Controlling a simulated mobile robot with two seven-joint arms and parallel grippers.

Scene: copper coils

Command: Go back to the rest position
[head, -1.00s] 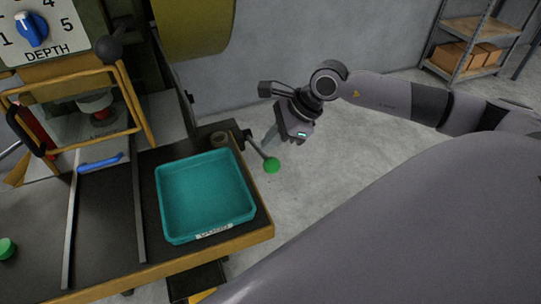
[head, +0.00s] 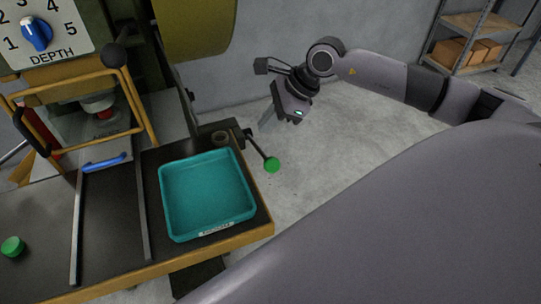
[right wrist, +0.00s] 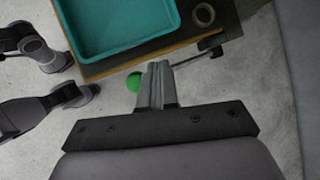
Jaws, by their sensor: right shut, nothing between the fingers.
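My right gripper (head: 266,122) hangs over the bare floor beyond the right edge of the bench, with nothing held. In the right wrist view its fingers (right wrist: 157,86) are pressed together and empty. The green-knobbed lever (head: 271,164) at the bench corner is just below it in the head view. In the right wrist view the green knob (right wrist: 134,82) shows beside the fingers, partly hidden by them. My left gripper is not in view.
A machine with a depth dial (head: 37,34) and a yellow-framed guard stands at left. A shelf with boxes (head: 452,52) is far right. Floor around my right gripper is clear.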

